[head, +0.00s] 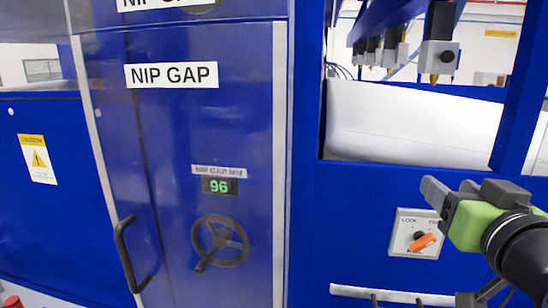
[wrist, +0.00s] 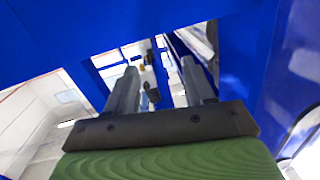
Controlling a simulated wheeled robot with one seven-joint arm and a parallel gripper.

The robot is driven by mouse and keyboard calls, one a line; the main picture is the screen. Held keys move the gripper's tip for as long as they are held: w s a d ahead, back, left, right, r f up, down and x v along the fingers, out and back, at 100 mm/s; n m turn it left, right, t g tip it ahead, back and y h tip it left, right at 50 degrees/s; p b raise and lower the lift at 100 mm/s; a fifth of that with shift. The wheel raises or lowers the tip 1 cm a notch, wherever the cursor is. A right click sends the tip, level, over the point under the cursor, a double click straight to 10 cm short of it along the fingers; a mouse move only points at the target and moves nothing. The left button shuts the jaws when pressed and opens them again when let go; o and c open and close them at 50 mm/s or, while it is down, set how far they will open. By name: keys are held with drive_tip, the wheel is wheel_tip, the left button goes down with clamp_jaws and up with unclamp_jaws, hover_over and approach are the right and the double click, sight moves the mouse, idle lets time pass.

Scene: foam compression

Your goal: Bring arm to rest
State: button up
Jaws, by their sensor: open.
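My gripper (head: 450,190) is at the right side of the head view, in front of the blue machine panel, with its grey fingers pointing left. In the wrist view my gripper (wrist: 158,85) shows its two fingers spread apart with nothing between them. Just below it in the head view is a lock plate (head: 402,246) with an orange handle (head: 424,242), turned at a slant. I cannot tell how far the gripper is from the panel; no contact shows.
A blue door (head: 170,130) bears a NIP GAP label (head: 171,75), a green display (head: 220,186) reading 96, a handwheel (head: 220,242) and a black handle (head: 126,252). White foam (head: 410,122) lies behind the upper right opening, below several nozzles (head: 438,60). A warning sign (head: 37,158) is at left.

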drive_tip(key=s+a+f+n+g+y, duration=0.1)
drive_tip(key=s+a+f+g, duration=0.1)
drive_tip(key=a+f+g, duration=0.3)
drive_tip(key=s+a+f+y, duration=0.1)
drive_tip(key=s+a+f, duration=0.1)
drive_tip(key=f, duration=0.5)
drive_tip(key=s+a+f+n+g+y, duration=0.1)
drive_tip(key=s+a+f+g, duration=0.2)
drive_tip(key=f, duration=0.4)
drive_tip(key=s+a+f+g, duration=0.1)
drive_tip(key=s+f+g, duration=0.2)
drive_tip(key=s+f, duration=0.3)
drive_tip(key=shift+a+f+n+g+h, duration=0.3)
drive_tip(key=shift+a+f, duration=0.1)
drive_tip(key=shift+f, duration=0.2)
